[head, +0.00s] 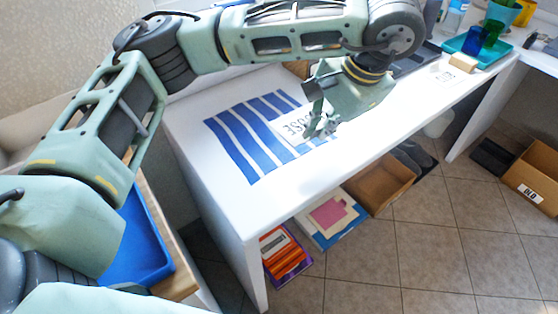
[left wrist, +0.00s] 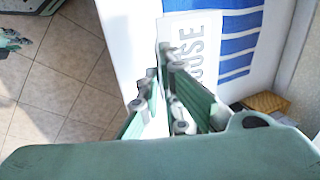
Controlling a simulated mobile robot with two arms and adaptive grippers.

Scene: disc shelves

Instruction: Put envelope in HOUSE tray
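A blue-and-white striped area (head: 243,141) lies on the white desk; it also shows in the left wrist view (left wrist: 240,44). A white card with dark letters, partly hidden, lies at its right side; the HOUSE label (head: 293,128) reads "OUSE" in the left wrist view (left wrist: 190,45). My left gripper (head: 316,112) points down just over this label and hides part of it. Its fingertips (left wrist: 158,62) look close together in the left wrist view; whether they hold anything is unclear. I cannot pick out an envelope in either view.
A teal tray (head: 462,46) with blue and green cups stands at the desk's far right. Under the desk are a cardboard box (head: 378,188) and books (head: 284,254). A box marked OLD (head: 532,183) stands on the floor. A blue tray (head: 135,250) is at lower left.

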